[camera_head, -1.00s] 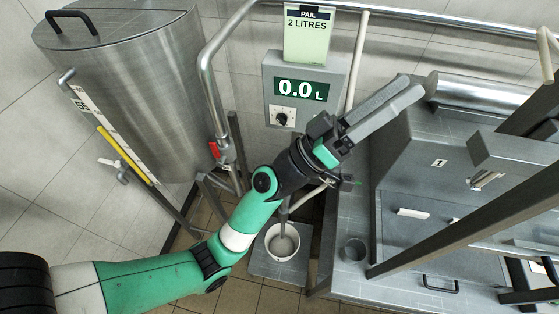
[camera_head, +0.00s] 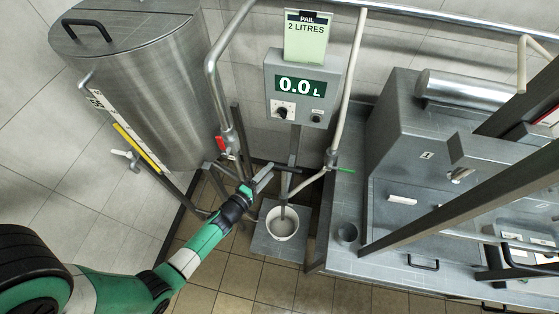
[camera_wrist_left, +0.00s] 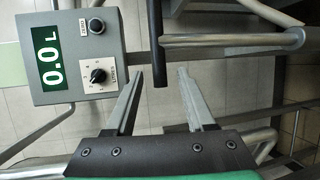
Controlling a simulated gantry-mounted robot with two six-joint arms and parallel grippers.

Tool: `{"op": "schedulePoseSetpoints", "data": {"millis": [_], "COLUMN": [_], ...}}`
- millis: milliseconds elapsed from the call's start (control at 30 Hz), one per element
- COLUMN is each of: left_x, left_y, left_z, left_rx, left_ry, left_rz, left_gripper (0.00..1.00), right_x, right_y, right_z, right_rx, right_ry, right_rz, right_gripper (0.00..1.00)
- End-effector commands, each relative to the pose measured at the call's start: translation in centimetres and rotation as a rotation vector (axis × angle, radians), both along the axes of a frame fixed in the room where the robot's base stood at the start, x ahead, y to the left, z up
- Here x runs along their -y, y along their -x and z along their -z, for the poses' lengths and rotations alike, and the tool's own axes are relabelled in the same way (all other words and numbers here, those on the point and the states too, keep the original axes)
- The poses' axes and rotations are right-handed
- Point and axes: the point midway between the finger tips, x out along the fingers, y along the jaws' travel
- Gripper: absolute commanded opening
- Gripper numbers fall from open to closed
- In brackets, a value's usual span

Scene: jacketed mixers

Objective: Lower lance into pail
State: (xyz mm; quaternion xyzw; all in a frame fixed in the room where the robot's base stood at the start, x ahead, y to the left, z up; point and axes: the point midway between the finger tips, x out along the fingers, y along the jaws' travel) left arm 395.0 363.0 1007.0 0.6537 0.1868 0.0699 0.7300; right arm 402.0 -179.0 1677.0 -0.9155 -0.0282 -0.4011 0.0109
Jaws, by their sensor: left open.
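The pail (camera_head: 271,230) is a white bucket on a grey platform below the meter. A thin grey lance (camera_head: 283,212) stands upright over it; I cannot tell whether its tip is above or inside the rim. My left gripper (camera_head: 268,173) is open and empty, above and left of the pail, near the pipework. In the left wrist view, the open fingers (camera_wrist_left: 160,84) point toward the end of a dark bar (camera_wrist_left: 155,45), which lies in line with the gap between them without visible contact. A grey pipe (camera_wrist_left: 230,41) runs off from that bar. My right gripper is not in view.
The meter box (camera_head: 299,97) reads 0.0 L under a card saying PAIL 2 LITRES. A steel vessel (camera_head: 150,90) stands left. A red-handled valve (camera_head: 221,146) and pipes frame the space. A grey bench with a small cup (camera_head: 347,233) is at the right.

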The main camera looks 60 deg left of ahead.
Motion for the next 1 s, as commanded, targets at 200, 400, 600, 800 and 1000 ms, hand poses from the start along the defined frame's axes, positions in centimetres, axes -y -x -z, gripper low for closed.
{"op": "schedulePoseSetpoints", "data": {"millis": [200, 400, 600, 800, 1000], "left_x": [-1.7, -2.4, -2.5, -2.5, -2.5], "left_y": [-4.6, -6.5, -6.7, -6.6, -6.6], "left_z": [1.0, 1.3, 1.2, 1.2, 1.2], "left_rx": [0.002, 0.0, 0.001, 0.001, 0.002], "left_ry": [-0.002, -0.002, -0.001, -0.001, -0.002], "left_rz": [0.0, 0.001, 0.001, 0.0, 0.0], "left_gripper": [0.55, 0.55, 0.55, 0.31, 0.0], "right_x": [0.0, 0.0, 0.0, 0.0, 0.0], "right_y": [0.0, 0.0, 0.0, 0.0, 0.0], "right_z": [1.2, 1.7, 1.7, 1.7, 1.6], "right_rx": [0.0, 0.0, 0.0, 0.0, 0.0], "right_ry": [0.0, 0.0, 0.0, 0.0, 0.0], "right_rz": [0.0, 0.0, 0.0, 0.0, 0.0], "right_gripper": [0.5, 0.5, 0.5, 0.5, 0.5]}}
